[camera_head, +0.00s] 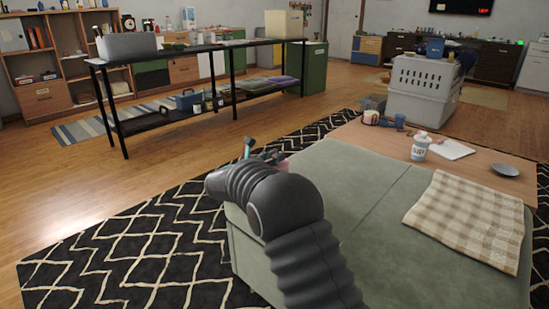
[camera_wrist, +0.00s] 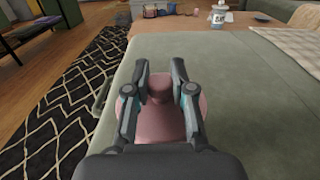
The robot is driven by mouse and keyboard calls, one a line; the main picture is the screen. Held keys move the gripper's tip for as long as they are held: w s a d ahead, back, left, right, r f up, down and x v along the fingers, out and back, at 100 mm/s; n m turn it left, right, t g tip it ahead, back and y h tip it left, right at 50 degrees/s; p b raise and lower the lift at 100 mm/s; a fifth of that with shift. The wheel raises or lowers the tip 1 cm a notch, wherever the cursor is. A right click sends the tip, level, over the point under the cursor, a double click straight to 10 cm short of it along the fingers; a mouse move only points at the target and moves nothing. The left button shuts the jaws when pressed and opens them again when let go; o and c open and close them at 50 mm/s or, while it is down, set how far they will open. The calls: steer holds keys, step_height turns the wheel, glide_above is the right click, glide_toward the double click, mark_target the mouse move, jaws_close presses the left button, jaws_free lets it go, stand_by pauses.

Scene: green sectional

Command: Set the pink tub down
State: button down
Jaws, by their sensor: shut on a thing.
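The pink tub (camera_wrist: 158,118) is in the wrist view, with a narrow neck or knob on top and a wider round body. My gripper (camera_wrist: 160,72) is shut on it, one finger on each side of the narrow top. The tub is over the green sectional (camera_wrist: 236,98); I cannot tell whether its base touches the cushion. My wrist and palm hide its near side. In the head view my arm covers most of my gripper (camera_head: 264,157), over the far left part of the sectional (camera_head: 385,215).
A checked blanket (camera_head: 470,225) lies on the sectional's right. Behind it, a wooden surface (camera_head: 385,141) bears a white jar (camera_head: 420,148), a dark dish (camera_head: 505,169) and a white board (camera_head: 452,149). A black shelf table (camera_head: 190,50) stands at back left. The cushion's middle is clear.

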steer(key=shift+f, duration=0.15)
steer(key=c, duration=1)
jaws_free()
steer(key=shift+r, duration=0.2)
steer(key=v, duration=1.2)
steer(key=shift+p, duration=0.35)
